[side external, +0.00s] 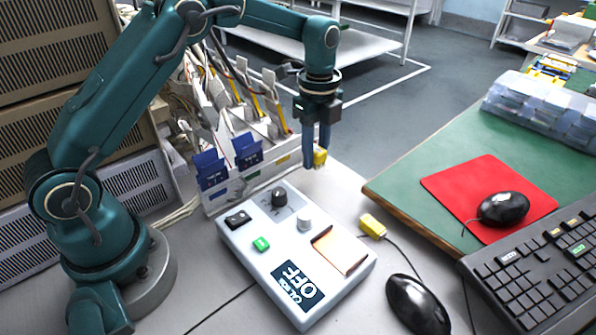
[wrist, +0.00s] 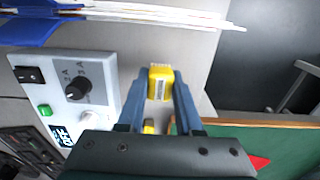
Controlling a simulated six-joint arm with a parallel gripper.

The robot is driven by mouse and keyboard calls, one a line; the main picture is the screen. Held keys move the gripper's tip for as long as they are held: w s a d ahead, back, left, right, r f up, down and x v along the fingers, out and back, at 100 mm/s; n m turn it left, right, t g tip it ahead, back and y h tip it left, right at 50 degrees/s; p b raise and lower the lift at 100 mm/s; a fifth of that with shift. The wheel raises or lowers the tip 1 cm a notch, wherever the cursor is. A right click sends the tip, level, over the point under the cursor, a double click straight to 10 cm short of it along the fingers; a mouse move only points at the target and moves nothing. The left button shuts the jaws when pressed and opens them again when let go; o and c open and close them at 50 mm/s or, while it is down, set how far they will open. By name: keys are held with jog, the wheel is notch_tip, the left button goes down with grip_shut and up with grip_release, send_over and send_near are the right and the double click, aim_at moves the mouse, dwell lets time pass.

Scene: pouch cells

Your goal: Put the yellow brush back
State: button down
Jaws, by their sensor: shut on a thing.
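My gripper (side external: 316,160) points down with its blue fingers shut on a small yellow block, which I take to be the yellow brush (side external: 320,158). It is held above the white table, behind the control box and to the right of the blue clamps. In the wrist view the brush (wrist: 160,83) sits between the two fingertips (wrist: 160,88), with a pale edge at its far end. A second yellow block (side external: 372,226) lies on the table right of the control box, beside a thin cable; it also shows in the wrist view (wrist: 148,126).
The white control box (side external: 235,237) has knobs, a green button, an OFF display and a tan recess. A rack with blue clamps (side external: 246,150) and upright pouches stands behind it. A black mouse (side external: 417,305) lies in front. The green desk (side external: 400,186) is at right.

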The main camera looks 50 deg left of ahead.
aim_at(314, 182)
jog(key=shift+f, duration=2.3)
jog(key=shift+f, duration=0.1)
jog(key=c, duration=0.6)
grip_release()
